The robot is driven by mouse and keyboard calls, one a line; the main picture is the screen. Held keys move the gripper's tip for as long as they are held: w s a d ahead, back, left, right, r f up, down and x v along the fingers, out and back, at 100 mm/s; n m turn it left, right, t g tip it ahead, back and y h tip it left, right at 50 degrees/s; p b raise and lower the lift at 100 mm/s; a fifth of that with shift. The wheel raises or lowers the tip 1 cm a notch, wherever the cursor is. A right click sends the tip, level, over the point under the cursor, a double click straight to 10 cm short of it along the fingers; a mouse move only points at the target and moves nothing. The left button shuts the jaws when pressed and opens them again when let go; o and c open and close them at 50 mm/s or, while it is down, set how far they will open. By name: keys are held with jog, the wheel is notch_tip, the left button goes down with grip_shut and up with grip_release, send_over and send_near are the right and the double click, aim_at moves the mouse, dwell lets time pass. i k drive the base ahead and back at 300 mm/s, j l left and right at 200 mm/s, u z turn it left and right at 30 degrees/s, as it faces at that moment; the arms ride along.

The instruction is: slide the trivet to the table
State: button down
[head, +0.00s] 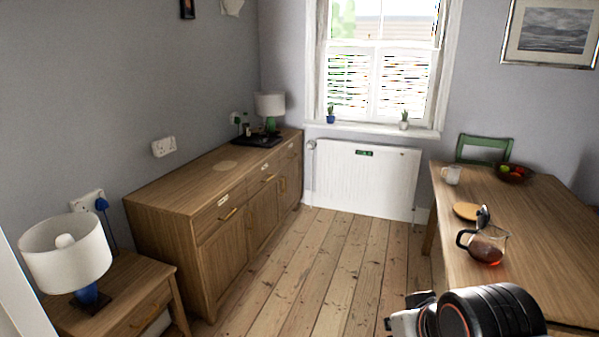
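The glass pot's dark lid partly overlaps the table disc in the picture. Part of my arm, black and grey, shows at the bottom right in front of the table. My gripper's fingers are not visible, and nothing is seen touching either disc.
A glass pot (487,246) of reddish liquid, a mug (451,175) and a fruit bowl (514,173) stand on the table. A green chair (483,144) is behind it. The sideboard (170,200) and lamp stand (130,270) line the left wall. Floorboards (325,265) between are clear.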

aim_at(467, 211)
jog(key=i+j, duration=0.15)
jog(key=i, duration=0.75)
jog(key=i+j, duration=0.2)
jog(key=i, duration=0.65)
jog(key=i+z, duration=0.2)
jog(key=z, duration=0.25)
jog(key=i+z, duration=0.25)
jog(key=z, duration=0.2)
jog(key=i+j+z, duration=0.1)
jog(key=z, duration=0.35)
jog(key=i+j+z, duration=0.2)
jog(key=z, duration=0.25)
jog(key=i+z, duration=0.3)
jog(key=z, duration=0.15)
jog(key=i+j+z, duration=0.15)
jog(key=z, duration=0.3)
jog(key=i+j+z, duration=0.25)
jog(key=z, duration=0.2)
jog(key=k+l, duration=0.1)
jog(key=l+u, duration=0.05)
jog(key=l, duration=0.05)
